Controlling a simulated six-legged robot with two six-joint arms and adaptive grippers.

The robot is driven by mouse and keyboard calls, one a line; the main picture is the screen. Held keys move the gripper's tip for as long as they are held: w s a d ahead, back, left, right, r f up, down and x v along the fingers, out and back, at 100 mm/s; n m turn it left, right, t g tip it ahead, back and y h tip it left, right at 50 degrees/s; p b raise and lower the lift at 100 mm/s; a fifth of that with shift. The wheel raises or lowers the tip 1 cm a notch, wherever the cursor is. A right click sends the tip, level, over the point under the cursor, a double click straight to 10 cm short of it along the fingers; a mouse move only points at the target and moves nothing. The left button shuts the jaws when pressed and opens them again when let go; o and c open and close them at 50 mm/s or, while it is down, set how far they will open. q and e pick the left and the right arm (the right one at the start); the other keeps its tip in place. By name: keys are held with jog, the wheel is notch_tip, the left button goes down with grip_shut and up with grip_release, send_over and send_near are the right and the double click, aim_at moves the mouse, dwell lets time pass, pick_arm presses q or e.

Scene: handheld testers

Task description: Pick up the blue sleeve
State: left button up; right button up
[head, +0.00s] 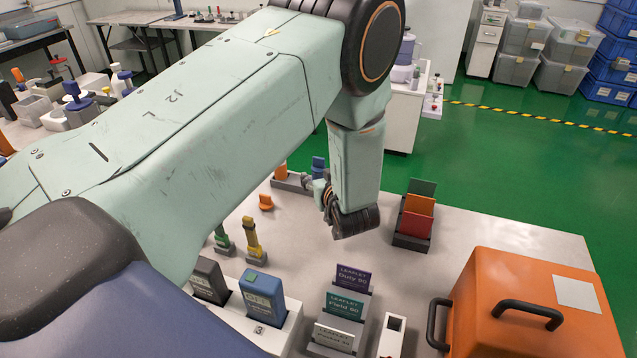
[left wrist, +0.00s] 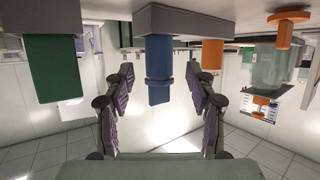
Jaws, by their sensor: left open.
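The blue sleeve (head: 318,164) stands upright in a grey rack (head: 291,184) at the far edge of the table, just past my left gripper (head: 318,188). The left wrist view appears upside down. There the blue sleeve (left wrist: 159,62) shows between the two open fingers of my left gripper (left wrist: 160,106), with clear space on both sides and nothing held. The gripper's fingers are partly hidden by my arm in the head view. My right gripper is not in view.
A separate orange piece (head: 265,202) stands nearer. The table also holds a card rack (head: 410,243), testers (head: 263,292), leaflets (head: 343,305) and an orange case (head: 540,310).

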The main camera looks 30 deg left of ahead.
aim_at(320, 175)
pick_arm(q)
jog(key=x, duration=0.3)
jog(key=shift+w+a+f, duration=0.1)
jog(key=shift+w+f, duration=0.1)
jog(key=shift+r, duration=0.1)
jog(key=shift+s, duration=0.15)
jog(key=shift+c, duration=1.4)
jog(key=c, duration=0.5)
grip_shut()
